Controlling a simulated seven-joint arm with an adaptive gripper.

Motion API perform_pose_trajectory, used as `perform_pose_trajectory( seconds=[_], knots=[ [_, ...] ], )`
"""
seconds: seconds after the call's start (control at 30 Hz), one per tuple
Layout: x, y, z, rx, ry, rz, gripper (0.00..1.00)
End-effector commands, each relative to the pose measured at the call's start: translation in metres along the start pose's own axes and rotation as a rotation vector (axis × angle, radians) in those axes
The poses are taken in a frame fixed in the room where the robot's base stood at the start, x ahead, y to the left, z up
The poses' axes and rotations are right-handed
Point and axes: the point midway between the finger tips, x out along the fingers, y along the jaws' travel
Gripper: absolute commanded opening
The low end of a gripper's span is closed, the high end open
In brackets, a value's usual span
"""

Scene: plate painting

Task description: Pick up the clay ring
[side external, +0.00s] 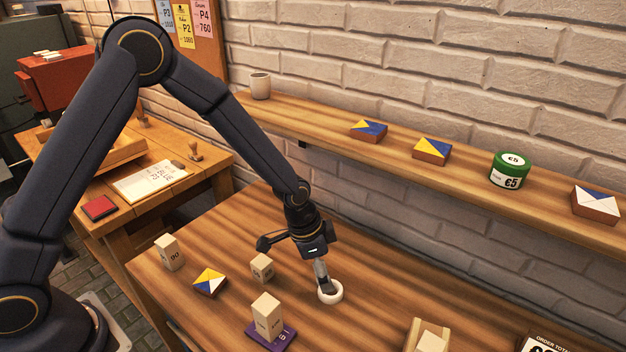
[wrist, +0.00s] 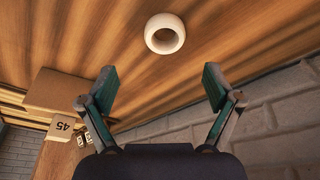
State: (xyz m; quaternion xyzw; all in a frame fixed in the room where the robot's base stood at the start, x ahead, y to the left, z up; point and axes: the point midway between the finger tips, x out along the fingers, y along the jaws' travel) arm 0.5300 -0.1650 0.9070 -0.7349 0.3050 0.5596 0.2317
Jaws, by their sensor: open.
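The clay ring is a thick off-white ring (side external: 333,298) lying flat on the striped wooden table (side external: 383,278). It also shows in the wrist view (wrist: 164,20), near the top and roughly centred between the lines of the fingers. My gripper (side external: 322,282) points down at the ring, and its fingertips overlap the ring in the side view. In the wrist view my gripper (wrist: 160,72) has its two fingers spread wide, with nothing between them. The ring lies beyond the fingertips there. The exact height of the fingertips above the table is hard to tell.
A small numbered block (side external: 262,267) stands just left of my gripper. Another block (side external: 267,314) stands on a purple base (side external: 284,337), and a painted tile (side external: 210,282) lies further left. A wooden holder (side external: 413,333) is at the front right. The table behind the ring is clear.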

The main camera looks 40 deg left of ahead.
Motion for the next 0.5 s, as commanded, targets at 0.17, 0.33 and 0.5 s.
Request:
perform_pose_trajectory(
  seconds=[0.17, 0.33, 0.5],
  knots=[
    [0.023, 0.0, 0.0, -0.001, 0.001, 0.0, 0.9],
    [0.037, -0.002, 0.001, -0.002, -0.001, 0.0, 0.9],
    [0.064, -0.007, 0.004, -0.001, -0.001, 0.001, 0.9]
  ],
)
